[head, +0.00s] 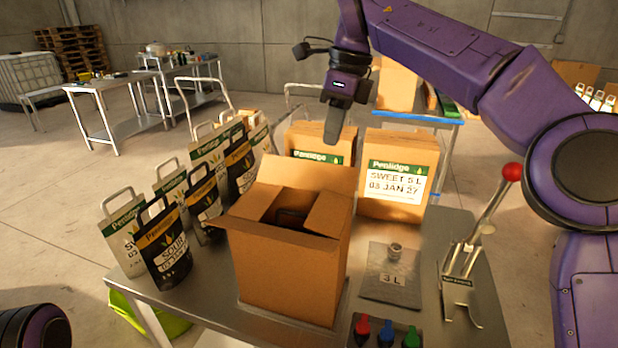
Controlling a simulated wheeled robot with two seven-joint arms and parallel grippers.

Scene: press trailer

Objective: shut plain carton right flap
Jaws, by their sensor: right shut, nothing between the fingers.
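The plain brown carton (288,275) stands upright on the metal table, its top partly open with a dark inside. Its right flap (328,213) slants inward over the right part of the opening. The far flap (308,174) stands up at the back. A narrow flap edge shows at the left, and the front flap (268,234) lies along the near edge. My right gripper (334,138) points down, shut and empty, above the far flap and apart from the right flap. My left gripper is out of the picture; only a purple part of mine shows at lower left.
Printed cartons (399,180) stand close behind. Several handled bags (165,245) crowd the left. A steel plate marked 3 L (391,275) and a red-knobbed lever (490,215) are at the right. Coloured knobs (386,333) sit at the front edge.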

